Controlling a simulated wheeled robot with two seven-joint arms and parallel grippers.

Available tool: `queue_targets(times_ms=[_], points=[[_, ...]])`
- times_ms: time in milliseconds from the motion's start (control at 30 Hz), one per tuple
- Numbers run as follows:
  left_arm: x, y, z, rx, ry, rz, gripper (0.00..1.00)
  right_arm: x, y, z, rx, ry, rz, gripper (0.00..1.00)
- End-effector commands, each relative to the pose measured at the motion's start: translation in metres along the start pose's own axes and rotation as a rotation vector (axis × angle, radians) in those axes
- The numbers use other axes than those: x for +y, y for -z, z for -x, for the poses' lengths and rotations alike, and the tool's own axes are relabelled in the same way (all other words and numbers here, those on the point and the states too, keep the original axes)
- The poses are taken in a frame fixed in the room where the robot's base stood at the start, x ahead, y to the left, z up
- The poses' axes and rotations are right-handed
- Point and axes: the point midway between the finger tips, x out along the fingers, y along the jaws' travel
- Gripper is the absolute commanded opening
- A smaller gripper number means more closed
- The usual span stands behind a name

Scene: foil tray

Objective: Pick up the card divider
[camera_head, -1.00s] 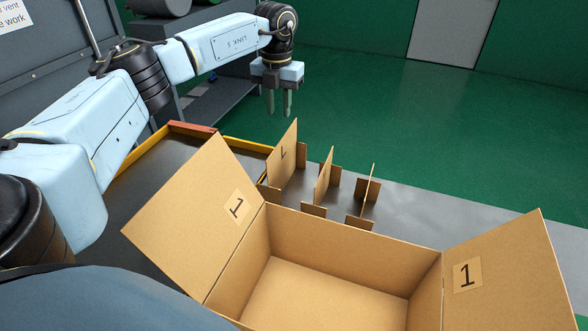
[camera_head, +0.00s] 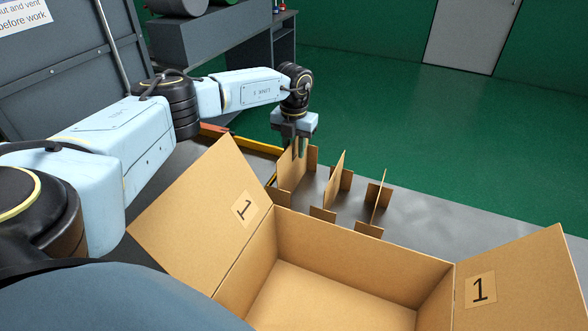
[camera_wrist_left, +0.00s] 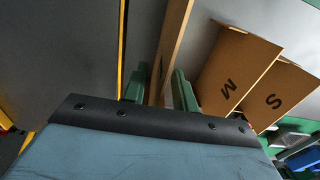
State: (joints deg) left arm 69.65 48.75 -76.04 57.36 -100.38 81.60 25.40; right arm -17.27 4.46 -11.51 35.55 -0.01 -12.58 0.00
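Three upright brown card dividers stand in a row on the grey table. The nearest to my left gripper (camera_head: 299,148) is the left divider (camera_head: 288,175); the middle divider (camera_head: 334,182) and right divider (camera_head: 379,200) are to its right. In the left wrist view, the left divider's card (camera_wrist_left: 172,45) is seen edge-on between the two green fingers of my left gripper (camera_wrist_left: 160,90). The fingers are apart, with a gap beside the card. The middle divider (camera_wrist_left: 232,72) shows M and the right one (camera_wrist_left: 277,97) shows S. My right gripper is out of view.
A large open cardboard box (camera_head: 365,245) marked 1 stands in front of the dividers, its left flap (camera_head: 195,215) raised beside my left arm. A yellow-edged tray (camera_head: 262,147) lies behind the flap. Bare table (camera_head: 430,215) is free to the right.

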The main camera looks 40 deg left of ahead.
Motion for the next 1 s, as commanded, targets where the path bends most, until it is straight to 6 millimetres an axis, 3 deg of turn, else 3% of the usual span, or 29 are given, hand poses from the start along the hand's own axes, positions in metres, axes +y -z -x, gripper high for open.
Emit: queue_targets(times_ms=[133,367,600,1000], points=[[0.0,0.0,-0.016,0.001,0.0,-0.001,0.28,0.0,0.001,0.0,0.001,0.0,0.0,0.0],[0.0,0.0,-0.018,-0.001,0.0,-0.001,0.28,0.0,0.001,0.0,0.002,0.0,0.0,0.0],[0.0,0.0,-0.017,-0.001,0.0,-0.001,0.0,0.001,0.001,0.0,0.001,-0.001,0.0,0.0],[0.0,0.0,-0.017,-0.001,0.0,-0.001,0.0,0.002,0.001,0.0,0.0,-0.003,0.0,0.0]])
